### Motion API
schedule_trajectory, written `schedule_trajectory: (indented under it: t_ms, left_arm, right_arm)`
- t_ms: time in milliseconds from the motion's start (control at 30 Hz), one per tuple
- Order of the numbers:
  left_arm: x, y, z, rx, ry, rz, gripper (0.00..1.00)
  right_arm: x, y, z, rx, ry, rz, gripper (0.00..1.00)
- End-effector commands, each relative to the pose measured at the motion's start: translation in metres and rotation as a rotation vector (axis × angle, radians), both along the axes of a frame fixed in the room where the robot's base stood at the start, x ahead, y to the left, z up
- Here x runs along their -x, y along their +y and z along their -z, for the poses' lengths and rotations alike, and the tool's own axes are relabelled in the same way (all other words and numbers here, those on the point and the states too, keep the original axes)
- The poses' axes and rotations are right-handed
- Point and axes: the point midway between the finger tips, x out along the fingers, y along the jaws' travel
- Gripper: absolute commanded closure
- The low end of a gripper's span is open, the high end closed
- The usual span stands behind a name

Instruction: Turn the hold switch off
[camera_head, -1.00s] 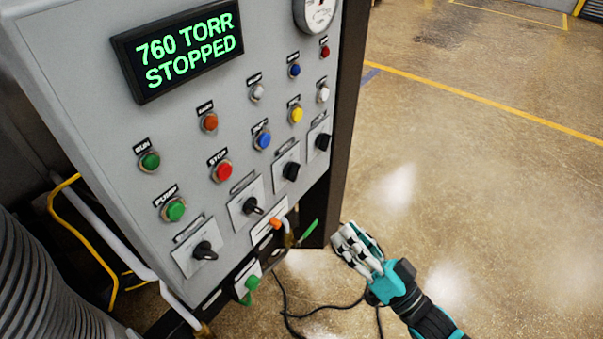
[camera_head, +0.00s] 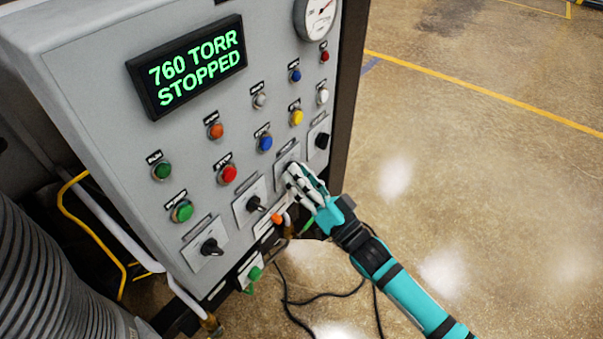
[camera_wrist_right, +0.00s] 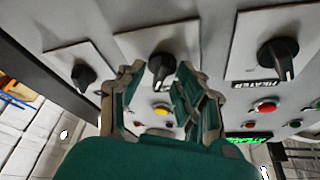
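The grey control panel (camera_head: 120,60) has a row of black rotary switches along its lower edge. The third one from the left is hidden behind my right gripper (camera_head: 292,172) in the head view. In the right wrist view that black knob (camera_wrist_right: 162,68) shows on its pale plate, just beyond and between the fingertips of my right gripper (camera_wrist_right: 160,80). The fingers are apart, one on each side; I cannot tell if they touch it. Neighbouring switches are a knob (camera_head: 255,203) to the left and one (camera_head: 321,140) to the right. The hold label is not readable. My left gripper is not in view.
The display (camera_head: 190,66) reads "760 TORR STOPPED". Coloured buttons, such as a red one (camera_head: 228,174) and a yellow one (camera_head: 296,117), sit above the switches. A green-handled valve (camera_head: 254,274) and cables hang below. Floor (camera_head: 480,180) to the right is clear.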

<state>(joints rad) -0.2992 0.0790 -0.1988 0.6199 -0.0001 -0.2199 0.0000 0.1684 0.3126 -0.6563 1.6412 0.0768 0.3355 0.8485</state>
Motion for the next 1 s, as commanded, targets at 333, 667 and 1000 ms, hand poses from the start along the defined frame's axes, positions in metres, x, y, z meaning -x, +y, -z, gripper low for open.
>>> schedule_trajectory:
  t_ms: [333, 667, 1000]
  left_arm:
    - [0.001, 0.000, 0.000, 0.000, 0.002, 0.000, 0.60]
    - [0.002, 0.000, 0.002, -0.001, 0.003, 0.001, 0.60]
    - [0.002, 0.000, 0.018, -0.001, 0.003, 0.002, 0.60]
  right_arm:
    - [0.000, 0.000, 0.000, 0.001, 0.000, 0.001, 0.91]
    - [-0.001, -0.002, 0.002, 0.007, -0.005, 0.003, 1.00]
    - [-0.002, -0.003, 0.005, 0.091, -0.119, 0.004, 1.00]
